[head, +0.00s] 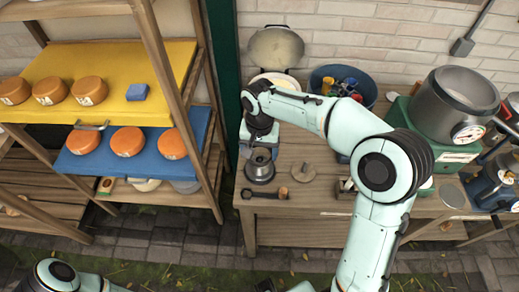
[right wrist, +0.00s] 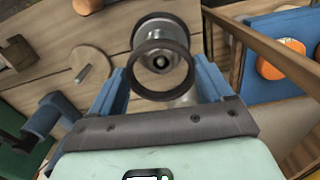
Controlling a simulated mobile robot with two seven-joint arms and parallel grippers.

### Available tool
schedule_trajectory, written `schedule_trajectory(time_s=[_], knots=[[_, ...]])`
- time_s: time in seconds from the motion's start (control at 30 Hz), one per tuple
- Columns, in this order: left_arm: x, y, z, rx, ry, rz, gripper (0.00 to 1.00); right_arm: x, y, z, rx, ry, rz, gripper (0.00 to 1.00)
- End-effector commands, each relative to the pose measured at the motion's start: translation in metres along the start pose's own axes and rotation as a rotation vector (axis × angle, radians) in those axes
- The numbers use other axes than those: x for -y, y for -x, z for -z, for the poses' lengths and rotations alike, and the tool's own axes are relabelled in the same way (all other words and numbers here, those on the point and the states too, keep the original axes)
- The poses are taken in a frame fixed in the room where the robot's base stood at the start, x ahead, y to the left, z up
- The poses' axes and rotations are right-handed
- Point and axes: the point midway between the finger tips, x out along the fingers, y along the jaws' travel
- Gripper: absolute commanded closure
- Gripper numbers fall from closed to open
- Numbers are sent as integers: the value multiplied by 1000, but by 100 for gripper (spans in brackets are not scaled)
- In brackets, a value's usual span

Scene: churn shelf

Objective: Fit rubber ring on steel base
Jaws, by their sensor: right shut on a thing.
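The steel base (head: 260,172) stands on the left part of the wooden bench. In the right wrist view the grey round base (right wrist: 160,25) shows behind and through the ring, with a central knob inside the ring's opening. The dark rubber ring (right wrist: 160,94) is held between the two blue fingers of my right gripper (right wrist: 163,76). In the head view my right gripper (head: 260,142) is directly over the base. The ring appears above the base and roughly lined up with it; whether they touch, I cannot tell. My left gripper is out of view.
A wooden disc with a peg (head: 302,172) lies right of the base. A dark wrench-like tool (head: 262,193) lies at the front edge. A blue tub (head: 343,88) and a large steel pot (head: 455,105) stand farther back. A cheese shelf (head: 165,75) is close on the left.

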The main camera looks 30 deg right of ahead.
Motion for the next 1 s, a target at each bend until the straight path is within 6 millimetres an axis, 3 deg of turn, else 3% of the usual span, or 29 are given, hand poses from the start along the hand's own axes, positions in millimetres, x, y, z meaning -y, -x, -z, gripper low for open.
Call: schedule_trajectory(time_s=[1.0], knots=[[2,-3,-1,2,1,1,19,0,-8,0,0,0,0,49]])
